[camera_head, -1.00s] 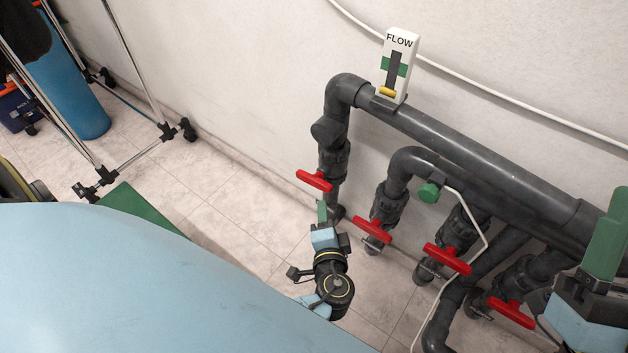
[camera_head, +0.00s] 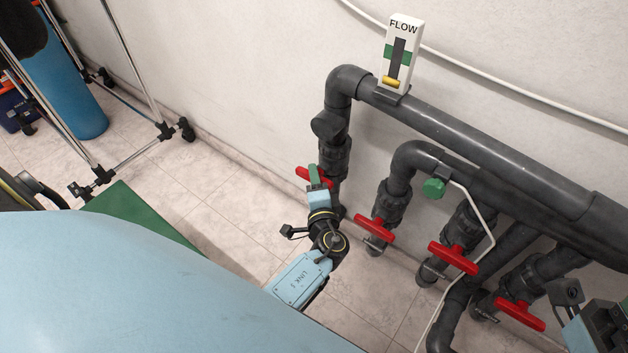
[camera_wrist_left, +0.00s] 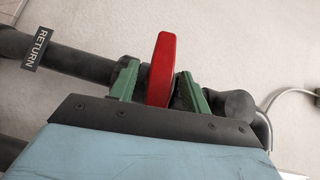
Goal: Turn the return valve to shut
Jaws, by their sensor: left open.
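The return valve's red handle (camera_wrist_left: 161,70) stands between the two green fingers of my open left gripper (camera_wrist_left: 158,88) in the left wrist view. A RETURN tag (camera_wrist_left: 36,49) hangs on the dark pipe to the left. In the head view my left gripper (camera_head: 316,178) covers part of that same red handle (camera_head: 303,173) on the leftmost vertical pipe.
More red handles sit to the right, on neighbouring pipes (camera_head: 374,229), (camera_head: 453,258) and (camera_head: 520,314). A FLOW gauge (camera_head: 401,55) stands on the upper pipe (camera_head: 470,140). A white cable crosses the wall.

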